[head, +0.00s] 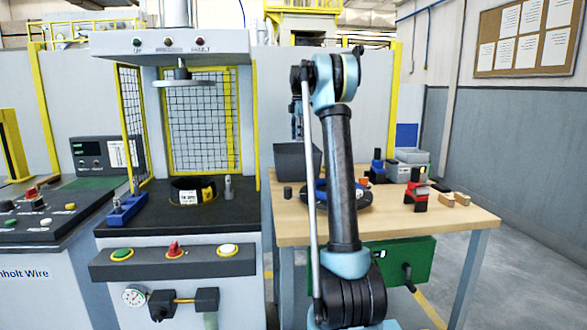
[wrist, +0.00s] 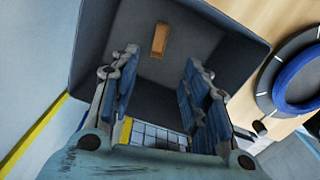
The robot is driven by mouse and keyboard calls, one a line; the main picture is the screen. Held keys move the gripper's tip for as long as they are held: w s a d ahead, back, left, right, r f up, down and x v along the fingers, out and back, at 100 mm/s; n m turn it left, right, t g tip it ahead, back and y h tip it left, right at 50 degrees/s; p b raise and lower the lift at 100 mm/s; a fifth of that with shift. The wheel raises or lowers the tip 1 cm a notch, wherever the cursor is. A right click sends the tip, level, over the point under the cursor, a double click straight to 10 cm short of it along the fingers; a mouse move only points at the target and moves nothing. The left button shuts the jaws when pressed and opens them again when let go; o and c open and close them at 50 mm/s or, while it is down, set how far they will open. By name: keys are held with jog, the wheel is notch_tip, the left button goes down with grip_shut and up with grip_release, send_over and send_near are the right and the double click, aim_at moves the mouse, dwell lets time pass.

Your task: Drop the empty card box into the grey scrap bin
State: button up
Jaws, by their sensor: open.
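The grey scrap bin (head: 291,165) stands at the back left of the wooden table in the head view, partly behind my arm. The wrist view looks down into the bin (wrist: 228,60). A small tan piece (wrist: 160,40), which looks like the card box, lies inside against the bin's far part. My gripper (wrist: 160,60) is open over the bin, its two blue-padded fingers apart with nothing held between them. In the head view my gripper (head: 296,118) hangs above the bin, partly hidden by my arm.
A black coil with a blue ring (wrist: 300,80) lies right of the bin. Two tan blocks (head: 454,199), a red-and-black tool (head: 417,190) and a grey tray (head: 411,156) are on the table's right. The press (head: 180,215) stands left.

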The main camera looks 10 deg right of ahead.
notch_tip(320, 180, up, 8)
jog(key=shift+r, duration=0.25)
dwell(0.4)
